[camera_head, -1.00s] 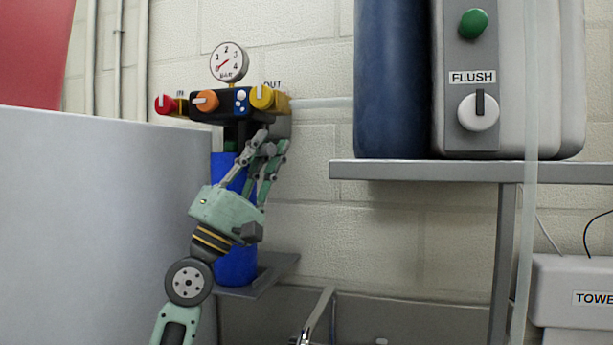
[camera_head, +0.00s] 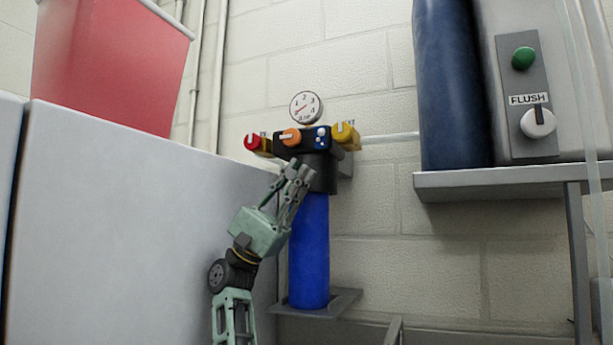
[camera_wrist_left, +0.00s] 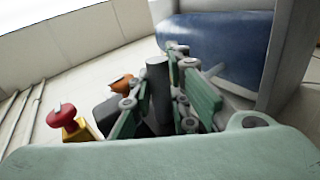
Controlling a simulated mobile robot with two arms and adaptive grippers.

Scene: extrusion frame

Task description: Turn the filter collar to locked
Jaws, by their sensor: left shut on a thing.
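The filter has a blue housing (camera_head: 309,250) hanging below a black head (camera_head: 303,139), with a dark collar (camera_head: 322,174) between them. My left gripper (camera_head: 298,172) reaches up from the lower left, and its fingers are at the front left of the collar. In the left wrist view a dark grey post (camera_wrist_left: 158,85) stands between the fingers of my left gripper (camera_wrist_left: 160,100), which are shut on it; it seems to be the collar's handle. The fingers hide part of the collar, and I cannot read its lock marks. My right gripper is not in view.
A grey cabinet (camera_head: 130,220) is at the left. A shelf (camera_head: 500,181) with a blue tank is at the right.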

